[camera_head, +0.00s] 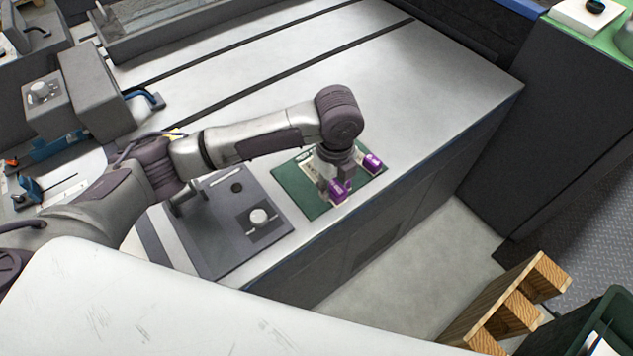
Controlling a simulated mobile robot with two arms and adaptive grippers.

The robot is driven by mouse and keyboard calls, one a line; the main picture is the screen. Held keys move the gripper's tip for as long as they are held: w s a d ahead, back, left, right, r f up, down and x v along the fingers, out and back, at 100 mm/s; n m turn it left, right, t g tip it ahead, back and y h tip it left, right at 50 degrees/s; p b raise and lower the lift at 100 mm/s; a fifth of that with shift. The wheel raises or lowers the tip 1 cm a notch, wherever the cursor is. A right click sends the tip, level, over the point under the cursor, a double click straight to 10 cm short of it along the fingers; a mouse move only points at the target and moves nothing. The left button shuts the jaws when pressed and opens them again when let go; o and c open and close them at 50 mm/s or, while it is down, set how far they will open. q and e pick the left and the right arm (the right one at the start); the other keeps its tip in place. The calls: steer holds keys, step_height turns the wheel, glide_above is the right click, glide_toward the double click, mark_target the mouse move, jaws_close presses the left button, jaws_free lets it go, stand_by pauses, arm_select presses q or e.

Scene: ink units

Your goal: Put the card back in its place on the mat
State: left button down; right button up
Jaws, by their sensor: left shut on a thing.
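The green mat (290,182) lies near the front edge of the grey bench and bears pale printed patches. My left gripper (336,188) points down over the mat's middle, shut on a small purple piece (341,191). I cannot tell whether this piece is the card, or whether it touches the mat. A second purple piece (373,162) sits at the mat's right end, apart from the gripper. A pale strip (307,170) shows at the left of the gripper, partly hidden by it. My right gripper is not in view.
A dark panel with a pale knob (259,217) is left of the mat. A wooden pallet (508,302) and a dark green bin (603,318) stand at the lower right.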

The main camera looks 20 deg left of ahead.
mark_target(317, 176)
arm_select(q)
steer(key=w+a+f, duration=0.1)
steer(key=a, duration=0.1)
steer(key=w+a+f, duration=0.1)
steer(key=a+f, duration=0.1)
steer(key=shift+w+p, duration=0.3)
steer(key=shift+w, duration=0.1)
steer(key=shift+w+a+f, duration=0.1)
steer(key=shift+w, duration=0.05)
steer(key=shift+a+f, duration=0.1)
steer(key=shift+f, duration=0.15)
step_height(317, 176, down, 3)
steer(key=shift+f+p, duration=0.15)
steer(key=shift+p, duration=0.25)
steer(key=shift+f, duration=0.15)
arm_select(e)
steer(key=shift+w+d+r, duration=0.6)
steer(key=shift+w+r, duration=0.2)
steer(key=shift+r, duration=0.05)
arm_select(q)
steer(key=c, duration=0.8)
jaws_free()
steer(key=shift+f, duration=0.15)
steer(key=shift+o, duration=0.2)
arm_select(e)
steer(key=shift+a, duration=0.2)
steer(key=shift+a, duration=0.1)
